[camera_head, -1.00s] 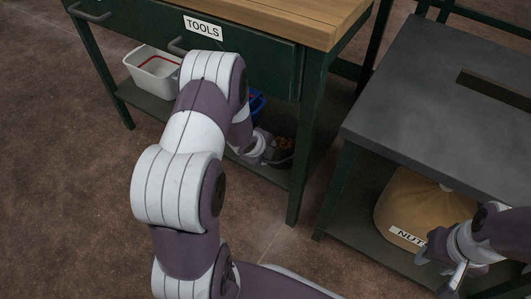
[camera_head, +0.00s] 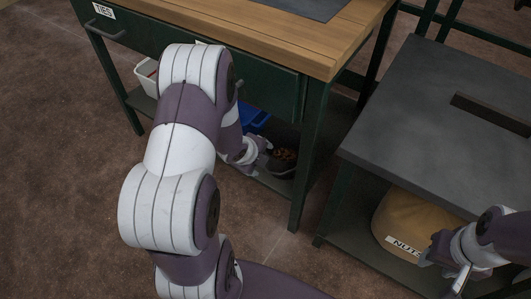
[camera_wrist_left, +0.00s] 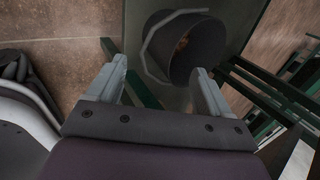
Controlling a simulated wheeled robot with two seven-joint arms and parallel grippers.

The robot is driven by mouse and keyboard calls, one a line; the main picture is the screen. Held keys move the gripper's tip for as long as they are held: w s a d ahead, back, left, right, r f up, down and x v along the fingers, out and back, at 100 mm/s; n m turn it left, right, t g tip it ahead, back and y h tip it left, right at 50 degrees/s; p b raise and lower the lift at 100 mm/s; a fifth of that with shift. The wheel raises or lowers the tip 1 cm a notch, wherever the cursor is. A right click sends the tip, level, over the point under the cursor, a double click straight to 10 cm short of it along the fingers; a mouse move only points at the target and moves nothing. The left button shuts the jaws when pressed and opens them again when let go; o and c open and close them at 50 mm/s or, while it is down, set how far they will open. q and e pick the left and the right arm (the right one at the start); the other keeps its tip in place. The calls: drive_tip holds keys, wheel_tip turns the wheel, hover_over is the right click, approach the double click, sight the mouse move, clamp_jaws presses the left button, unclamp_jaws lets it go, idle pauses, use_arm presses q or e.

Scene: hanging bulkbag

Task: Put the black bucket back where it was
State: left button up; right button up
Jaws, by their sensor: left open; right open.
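The black bucket (camera_head: 283,163) stands on the lower shelf of the green workbench, near its right front leg, with something brownish inside. In the left wrist view the bucket (camera_wrist_left: 205,58) shows beyond the fingertips, with its pale handle hanging at its side. My left gripper (camera_head: 259,153) is just left of the bucket. In the left wrist view its fingers (camera_wrist_left: 160,80) are spread with nothing between them. My right gripper (camera_head: 442,266) is open and empty in front of the grey table at the right.
A tan bulk bag (camera_head: 420,222) sits under the grey table (camera_head: 415,110). The workbench leg (camera_head: 309,155) stands close right of the bucket.

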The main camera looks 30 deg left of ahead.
use_arm(q)
drive_tip(key=s+d+r+n+g, duration=0.5)
drive_tip(key=s+d+r+n, duration=0.5)
drive_tip(key=n, duration=0.8)
wheel_tip(320, 180, up, 3)
drive_tip(key=shift+s+d+f+n, duration=0.15)
drive_tip(key=shift+s+d+n, duration=0.25)
drive_tip(key=shift+s, duration=0.85)
use_arm(e)
drive_tip(key=shift+r, duration=0.35)
